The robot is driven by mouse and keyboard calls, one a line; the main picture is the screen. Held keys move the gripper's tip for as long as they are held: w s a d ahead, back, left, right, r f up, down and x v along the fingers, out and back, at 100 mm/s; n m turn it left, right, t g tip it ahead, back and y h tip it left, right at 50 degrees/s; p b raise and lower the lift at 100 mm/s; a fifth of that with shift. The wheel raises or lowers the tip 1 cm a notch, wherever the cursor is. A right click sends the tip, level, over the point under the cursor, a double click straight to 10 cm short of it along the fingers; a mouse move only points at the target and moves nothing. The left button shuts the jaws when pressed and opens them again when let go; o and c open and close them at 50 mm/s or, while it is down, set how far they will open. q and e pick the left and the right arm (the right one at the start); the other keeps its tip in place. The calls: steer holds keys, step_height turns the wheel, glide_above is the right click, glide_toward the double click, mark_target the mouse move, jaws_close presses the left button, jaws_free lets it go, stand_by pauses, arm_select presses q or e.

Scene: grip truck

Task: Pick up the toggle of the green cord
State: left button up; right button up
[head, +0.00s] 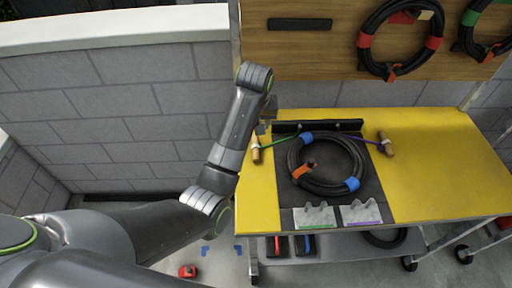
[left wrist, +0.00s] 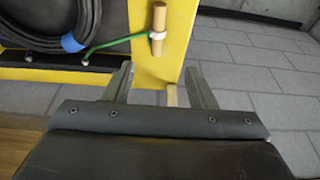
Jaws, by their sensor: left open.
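The green cord (head: 281,141) runs left from the black bar at the back of the yellow table (head: 440,150) to a wooden toggle (head: 256,151) near the table's left edge. In the left wrist view the toggle (left wrist: 158,30) stands out against a yellow strip, with the green cord (left wrist: 105,45) tied around it. My left gripper (head: 264,125) is just behind the toggle in the head view. In the left wrist view its fingers (left wrist: 160,72) are apart, with the toggle beyond the tips and nothing held. My right gripper is not in view.
A coiled black cable (head: 327,185) with blue and orange bands lies on the dark mat right of the toggle. A purple cord (head: 360,140) with another wooden toggle (head: 387,145) lies farther right. Cables hang on the wooden board (head: 300,55).

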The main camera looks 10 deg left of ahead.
arm_select(q)
steer(key=r, duration=0.1)
steer(key=p, duration=0.2)
glide_above(256, 146)
steer(key=s, duration=0.1)
steer(key=f, duration=1.1)
steer(key=shift+s+d, duration=0.1)
steer(key=shift+d, duration=0.15)
steer(key=shift+f+p, duration=0.4)
steer(key=shift+f, duration=0.1)
steer(key=x, duration=0.3)
steer(key=shift+s+a, duration=0.1)
steer(key=shift+f, duration=0.7)
steer(key=c, duration=1.1)
